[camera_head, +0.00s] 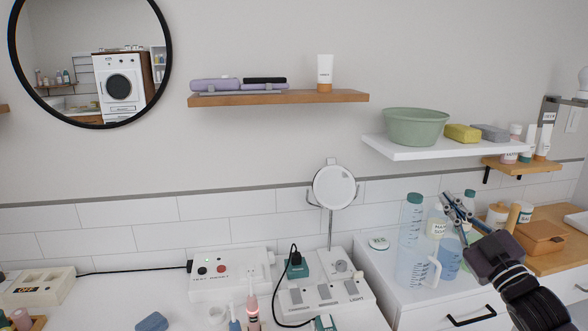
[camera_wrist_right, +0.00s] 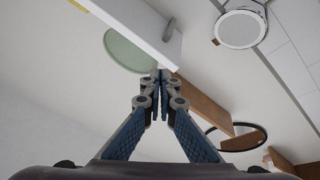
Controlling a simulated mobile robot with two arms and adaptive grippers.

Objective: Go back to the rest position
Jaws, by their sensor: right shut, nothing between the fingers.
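My right gripper (camera_head: 456,207) is at the right of the head view, raised in front of the white cabinet with the bottles. Its fingers are shut and empty. In the right wrist view the same gripper (camera_wrist_right: 160,78) shows its two fingertips together, with the wall and shelves beyond. My left gripper is not in the head view.
A white shelf (camera_head: 404,151) with a green bowl (camera_head: 415,127) is on the wall. A clear jug (camera_head: 414,268) and bottles stand behind my right gripper. The white counter (camera_head: 110,300) holds a test board (camera_head: 229,280), a black plug (camera_head: 295,259) and toothbrushes. A round mirror (camera_head: 90,60) hangs left.

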